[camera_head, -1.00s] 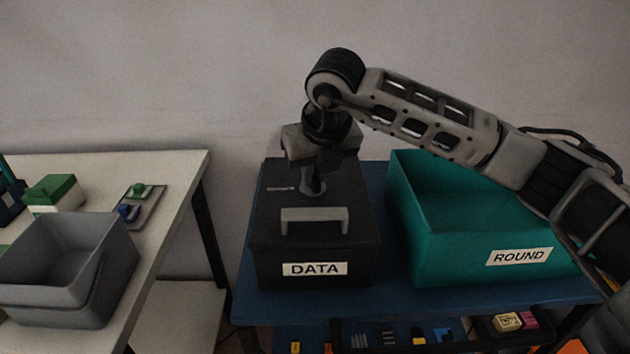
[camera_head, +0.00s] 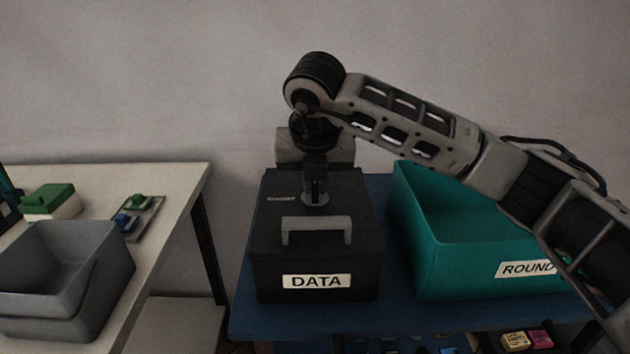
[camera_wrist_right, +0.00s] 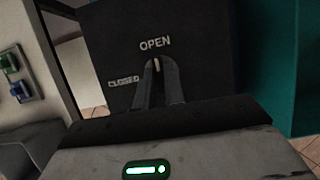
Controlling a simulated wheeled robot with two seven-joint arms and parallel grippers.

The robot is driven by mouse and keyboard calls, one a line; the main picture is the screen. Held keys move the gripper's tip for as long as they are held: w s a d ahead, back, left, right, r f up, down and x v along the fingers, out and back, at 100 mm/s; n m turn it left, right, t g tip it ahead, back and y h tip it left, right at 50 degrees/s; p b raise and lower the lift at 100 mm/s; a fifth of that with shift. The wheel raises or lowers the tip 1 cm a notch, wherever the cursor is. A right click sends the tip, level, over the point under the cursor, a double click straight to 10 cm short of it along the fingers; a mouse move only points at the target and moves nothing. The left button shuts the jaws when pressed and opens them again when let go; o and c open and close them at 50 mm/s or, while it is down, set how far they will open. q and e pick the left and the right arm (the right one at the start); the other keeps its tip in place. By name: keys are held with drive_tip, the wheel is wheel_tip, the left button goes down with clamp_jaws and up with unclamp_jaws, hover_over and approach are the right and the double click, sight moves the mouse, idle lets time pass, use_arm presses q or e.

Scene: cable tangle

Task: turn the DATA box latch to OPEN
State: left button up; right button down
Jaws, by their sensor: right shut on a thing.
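The black DATA box (camera_head: 315,265) stands on the blue table, with a grey handle (camera_head: 316,228) and a white DATA label on its front. My right gripper (camera_head: 316,195) points down onto the lid behind the handle. It is shut on the latch (camera_wrist_right: 156,64), of which only a thin pale part shows between the fingertips in the right wrist view. There the latch points toward the word OPEN, with CLOSED to its left. The gripper (camera_wrist_right: 157,75) hides most of the latch. My left gripper is not in view.
A teal ROUND bin (camera_head: 450,262) stands just right of the box, under my right forearm. At left, a pale table (camera_head: 165,215) holds a grey bin (camera_head: 100,285) and small green and blue parts. A gap separates the two tables.

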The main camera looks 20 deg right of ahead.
drive_tip(key=c, duration=1.5)
unclamp_jaws()
use_arm(q)
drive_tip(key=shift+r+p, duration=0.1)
drive_tip(key=shift+p, duration=0.45)
use_arm(e)
drive_tip(key=shift+v, duration=8)
drive_tip(key=shift+f, duration=0.1)
